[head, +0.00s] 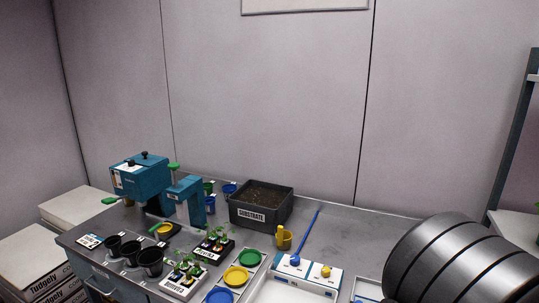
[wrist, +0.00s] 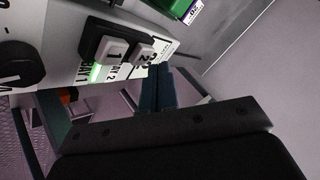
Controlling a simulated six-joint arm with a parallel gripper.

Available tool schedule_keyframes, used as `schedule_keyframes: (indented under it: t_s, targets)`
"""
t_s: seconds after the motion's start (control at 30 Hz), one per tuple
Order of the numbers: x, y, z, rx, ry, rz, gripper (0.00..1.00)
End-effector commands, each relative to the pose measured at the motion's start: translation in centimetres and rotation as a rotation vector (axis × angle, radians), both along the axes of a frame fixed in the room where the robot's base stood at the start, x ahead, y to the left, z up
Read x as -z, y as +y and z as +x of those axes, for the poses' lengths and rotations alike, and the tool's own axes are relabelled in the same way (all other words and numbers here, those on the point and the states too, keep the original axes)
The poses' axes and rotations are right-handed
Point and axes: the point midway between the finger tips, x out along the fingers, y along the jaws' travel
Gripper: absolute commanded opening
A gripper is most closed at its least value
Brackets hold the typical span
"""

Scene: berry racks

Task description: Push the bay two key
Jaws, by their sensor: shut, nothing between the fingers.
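In the wrist view, a dark key block (wrist: 105,32) on a pale panel carries two light square keys side by side. The key marked 1 (wrist: 115,50) is on the left, with a green glow beside its label. The key marked 2 (wrist: 145,54) is just right of it, with a bay two label partly visible below. My gripper (wrist: 158,72) is shut and empty, its dark blue fingertips close to the lower right of the key marked 2. I cannot tell whether they touch it. In the head view I cannot make out the keys, and my gripper is not visible.
In the wrist view, a round black knob (wrist: 18,66) is on the panel at left, and a green item (wrist: 168,7) is at the top. In the head view, a bench holds a substrate box (head: 262,216), plant trays, black pots (head: 150,262) and a teal machine (head: 140,180).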

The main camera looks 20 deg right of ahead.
Motion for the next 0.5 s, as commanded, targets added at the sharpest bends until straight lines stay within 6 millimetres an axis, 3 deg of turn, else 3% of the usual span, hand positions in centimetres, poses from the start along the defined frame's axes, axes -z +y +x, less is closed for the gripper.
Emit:
schedule_keyframes:
  t_s: [0.23, 0.5]
  targets:
    - [-0.2, 0.0, 0.0, 0.000, 0.000, 0.000, 0.00]
    - [-2.7, 0.0, 0.0, 0.000, -0.001, -0.002, 0.00]
